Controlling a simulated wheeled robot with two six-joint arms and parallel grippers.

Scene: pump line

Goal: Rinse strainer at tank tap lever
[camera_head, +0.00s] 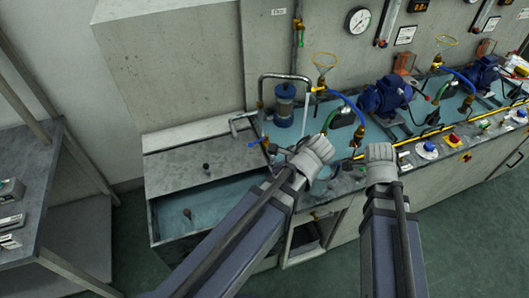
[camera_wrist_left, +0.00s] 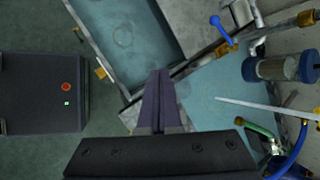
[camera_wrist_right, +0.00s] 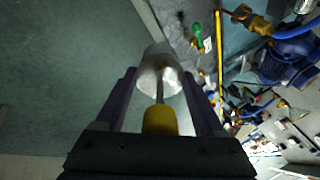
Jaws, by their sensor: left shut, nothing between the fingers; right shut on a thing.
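My right gripper (camera_wrist_right: 160,100) is shut on the strainer (camera_wrist_right: 160,68), a pale cup-like piece with a yellow grip, seen in the right wrist view. In the head view my right wrist hides the strainer. My left gripper (camera_wrist_left: 160,75) is shut and empty above the front edge of the bench in the left wrist view. A blue tap lever (camera_wrist_left: 218,24) sits on a brass fitting at the tank, apart from the left fingers; it also shows in the head view (camera_head: 255,143). A thin pale streak, maybe water, runs below the bent spout (camera_head: 288,77).
The tank (camera_head: 165,228) has an open water-filled basin at the left. A clear blue-capped cylinder (camera_head: 284,108), blue pumps (camera_head: 385,95), hoses and brass valves crowd the bench behind my grippers. A grey shelf (camera_head: 30,215) stands at far left. The floor in front is clear.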

